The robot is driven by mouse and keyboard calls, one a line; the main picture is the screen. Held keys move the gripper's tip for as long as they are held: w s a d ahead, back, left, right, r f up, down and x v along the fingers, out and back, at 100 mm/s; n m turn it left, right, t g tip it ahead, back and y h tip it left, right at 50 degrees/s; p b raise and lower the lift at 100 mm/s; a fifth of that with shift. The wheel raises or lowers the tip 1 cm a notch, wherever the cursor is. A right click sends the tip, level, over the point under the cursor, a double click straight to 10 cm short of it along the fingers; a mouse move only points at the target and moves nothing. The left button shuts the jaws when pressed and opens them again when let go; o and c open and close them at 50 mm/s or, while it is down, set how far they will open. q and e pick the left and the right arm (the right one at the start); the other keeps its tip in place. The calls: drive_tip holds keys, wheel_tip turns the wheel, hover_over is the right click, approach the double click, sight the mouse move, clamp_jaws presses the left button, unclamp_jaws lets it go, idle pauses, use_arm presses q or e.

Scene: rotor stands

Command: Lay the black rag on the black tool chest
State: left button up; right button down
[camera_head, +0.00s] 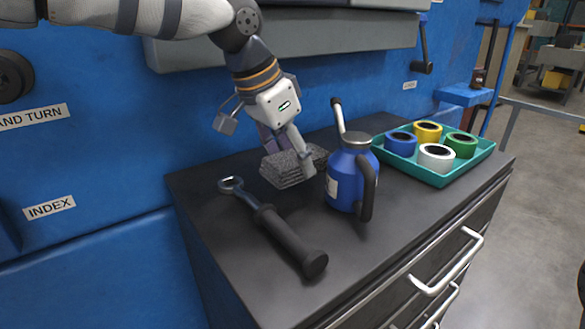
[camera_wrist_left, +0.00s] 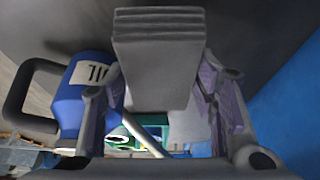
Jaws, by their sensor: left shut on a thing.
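The black rag (camera_head: 284,172) shows as a dark grey, speckled folded stack at the back of the black tool chest (camera_head: 372,255). My left gripper (camera_head: 289,152) reaches down from above and is shut on the rag. In the left wrist view the layered rag (camera_wrist_left: 160,55) sits between the two fingers of my left gripper (camera_wrist_left: 160,95). The rag is very close to the chest top; I cannot tell whether it touches it. The far finger is partly hidden in the head view. My right gripper is not in view.
A blue oil can (camera_head: 345,180) stands just right of the rag. A ratchet-like tool (camera_head: 285,238) lies in front and left. A teal tray (camera_head: 445,180) with several tape rolls is at the right. A blue wall rises behind. The front middle of the chest top is clear.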

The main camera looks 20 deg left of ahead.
use_arm(q)
drive_tip(key=shift+s+f, duration=0.1)
drive_tip(key=shift+f, duration=1.2)
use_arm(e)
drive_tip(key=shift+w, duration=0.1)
use_arm(q)
drive_tip(key=o, duration=1.3)
drive_tip(key=shift+a+f, duration=0.1)
drive_tip(key=shift+c, duration=0.2)
drive_tip(key=p+v, duration=0.1)
drive_tip(key=v, duration=1)
drive_tip(key=shift+s+a+r, duration=0.1)
drive_tip(key=shift+r, duration=0.5)
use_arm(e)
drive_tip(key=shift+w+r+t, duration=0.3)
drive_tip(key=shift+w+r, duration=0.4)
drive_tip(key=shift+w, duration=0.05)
